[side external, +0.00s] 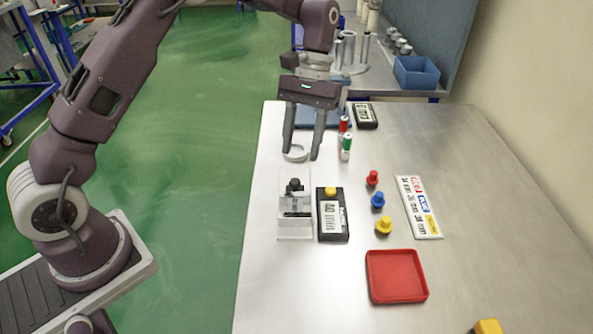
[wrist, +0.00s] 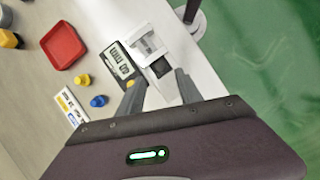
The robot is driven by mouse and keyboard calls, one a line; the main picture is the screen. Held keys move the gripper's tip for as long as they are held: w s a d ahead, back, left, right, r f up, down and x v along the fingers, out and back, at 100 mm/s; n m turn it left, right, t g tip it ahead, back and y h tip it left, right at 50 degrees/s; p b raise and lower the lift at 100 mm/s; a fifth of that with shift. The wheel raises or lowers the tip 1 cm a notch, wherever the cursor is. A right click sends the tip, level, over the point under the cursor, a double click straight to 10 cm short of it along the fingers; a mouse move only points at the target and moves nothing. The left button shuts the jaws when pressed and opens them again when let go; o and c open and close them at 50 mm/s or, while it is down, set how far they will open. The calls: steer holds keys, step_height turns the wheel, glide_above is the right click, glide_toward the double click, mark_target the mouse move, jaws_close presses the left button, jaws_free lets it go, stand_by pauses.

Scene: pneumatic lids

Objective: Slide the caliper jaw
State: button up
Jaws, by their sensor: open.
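The caliper (side external: 295,222) is a clear and light fixture with a dark sliding part and dark knob on top, standing near the table's left edge. In the wrist view the caliper (wrist: 149,42) lies just beyond my fingertips. A black readout (side external: 332,220), showing what looks like "40 mm" with a yellow button on top, stands against its right side; it also shows in the wrist view (wrist: 117,60). My gripper (side external: 302,155) is open and empty, pointing down above the table, behind the caliper in the side view. In the wrist view my gripper (wrist: 158,78) has its fingers apart, touching nothing visible.
Red and green cylinders (side external: 346,148) and another readout (side external: 365,116) stand behind. Red, blue and yellow pegs (side external: 377,201), a label card (side external: 418,207) and a red tray (side external: 396,276) are to the right.

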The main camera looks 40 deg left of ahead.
mark_target(295, 180)
steer(key=x, duration=0.6)
steer(key=shift+s+f, duration=0.1)
steer(key=shift+f, duration=0.05)
jaws_close()
stand_by(1.1)
